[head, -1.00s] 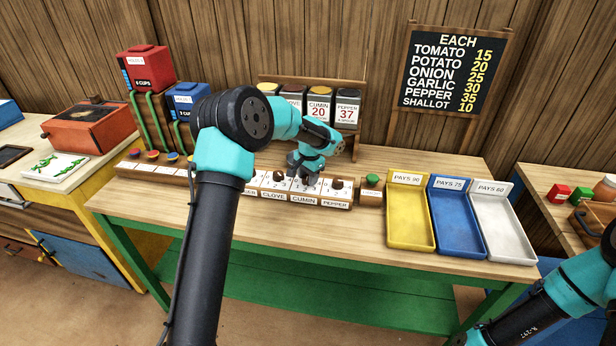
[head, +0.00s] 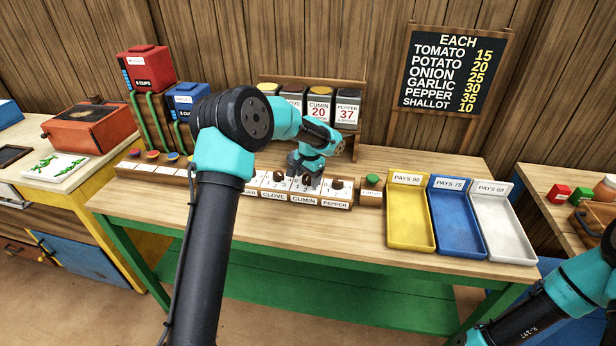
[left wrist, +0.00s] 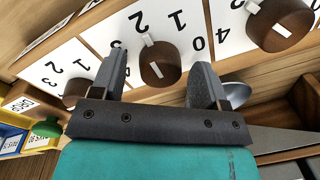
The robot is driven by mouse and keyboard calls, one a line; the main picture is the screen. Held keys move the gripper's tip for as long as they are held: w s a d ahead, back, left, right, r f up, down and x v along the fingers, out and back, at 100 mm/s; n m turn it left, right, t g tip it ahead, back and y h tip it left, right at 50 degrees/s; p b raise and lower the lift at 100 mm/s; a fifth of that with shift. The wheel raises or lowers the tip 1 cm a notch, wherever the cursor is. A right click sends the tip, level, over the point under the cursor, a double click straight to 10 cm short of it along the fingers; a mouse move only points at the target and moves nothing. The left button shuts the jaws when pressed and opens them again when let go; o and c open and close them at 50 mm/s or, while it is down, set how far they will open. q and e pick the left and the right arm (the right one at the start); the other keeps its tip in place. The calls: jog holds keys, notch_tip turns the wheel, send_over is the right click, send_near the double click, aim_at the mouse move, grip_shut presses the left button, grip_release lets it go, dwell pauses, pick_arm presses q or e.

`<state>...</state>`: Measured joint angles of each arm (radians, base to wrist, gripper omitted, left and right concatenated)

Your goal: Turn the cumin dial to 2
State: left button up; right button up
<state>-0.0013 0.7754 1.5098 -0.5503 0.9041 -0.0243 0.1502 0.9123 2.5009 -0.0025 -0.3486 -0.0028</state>
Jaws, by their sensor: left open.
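The cumin dial (left wrist: 158,65) is a round brown knob with a white pointer. In the left wrist view it sits between my left gripper's fingers, with the pointer toward the printed 2 and 1; I cannot tell exactly which it marks. My left gripper (head: 306,178) is open over the cumin place on the dial strip, and in the left wrist view its fingers (left wrist: 163,85) stand apart on either side of the knob, with gaps showing. In the head view the gripper mostly hides the dial. My right arm shows at the lower right; its gripper is out of frame.
The clove dial (left wrist: 280,22) and pepper dial (left wrist: 76,92) flank the cumin dial closely. A green button (head: 372,178) is right of the strip. Spice canisters stand behind on a rack (head: 357,122). Yellow (head: 410,246), blue and white trays are at the right.

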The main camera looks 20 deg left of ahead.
pick_arm(q)
notch_tip(320, 180, up, 17)
jog(key=d, duration=0.1)
jog(key=shift+s+d+r, duration=0.15)
jog(key=shift+s+r, duration=0.05)
jog(key=shift+s, duration=0.05)
dwell(0.6)
